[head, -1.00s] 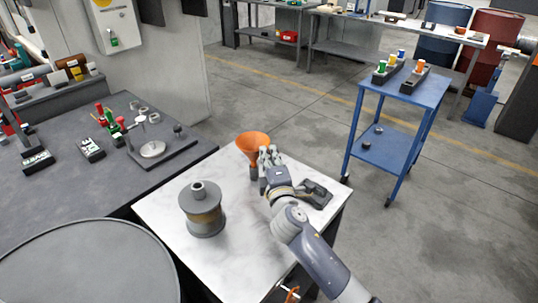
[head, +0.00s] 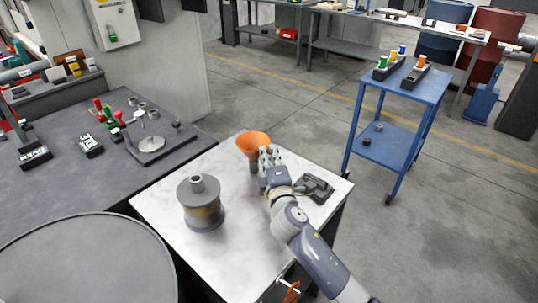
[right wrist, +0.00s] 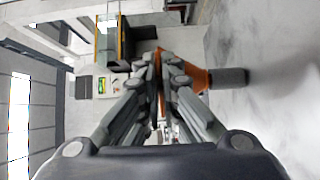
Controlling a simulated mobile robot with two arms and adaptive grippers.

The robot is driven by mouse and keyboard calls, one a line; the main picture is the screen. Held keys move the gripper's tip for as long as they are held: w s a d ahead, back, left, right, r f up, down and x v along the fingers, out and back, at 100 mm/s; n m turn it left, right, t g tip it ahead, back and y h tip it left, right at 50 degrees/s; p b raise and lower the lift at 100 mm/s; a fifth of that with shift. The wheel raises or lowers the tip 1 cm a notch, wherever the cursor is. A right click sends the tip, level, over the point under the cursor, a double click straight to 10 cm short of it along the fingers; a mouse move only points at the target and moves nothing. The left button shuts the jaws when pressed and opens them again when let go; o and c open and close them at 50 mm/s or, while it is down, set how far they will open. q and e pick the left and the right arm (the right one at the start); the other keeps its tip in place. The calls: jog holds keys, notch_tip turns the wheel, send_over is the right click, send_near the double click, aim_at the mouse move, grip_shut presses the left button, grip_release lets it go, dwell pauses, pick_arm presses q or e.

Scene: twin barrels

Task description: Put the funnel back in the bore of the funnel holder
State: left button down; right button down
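The orange funnel (head: 254,144) has a wide cone and a grey lower part. It is upright over the back of the light table in the head view. My right gripper (head: 268,158) is at the funnel's right side. In the right wrist view the fingers (right wrist: 158,75) are close together with the orange funnel wall (right wrist: 197,78) at their tips; they look shut on it. The grey lower end (right wrist: 230,77) appears clear of the table. A dark fixture (head: 317,188) lies right of the gripper; whether it is the funnel holder, I cannot tell. My left gripper is not in view.
A grey drum-shaped object (head: 201,207) with a brownish band and a top neck stands on the light table (head: 235,245). A dark bench (head: 60,190) with small tools is at the left. A large round grey drum top (head: 85,265) is at front left. A blue cart (head: 400,85) stands at the right.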

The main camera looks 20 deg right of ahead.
jog(key=shift+f, duration=0.25)
jog(key=c, duration=1.7)
grip_release()
jog(key=shift+r, duration=0.1)
jog(key=shift+s, duration=0.15)
jog(key=s, duration=0.8)
jog(key=s+a, duration=0.1)
jog(key=s, duration=0.2)
jog(key=shift+s, duration=0.4)
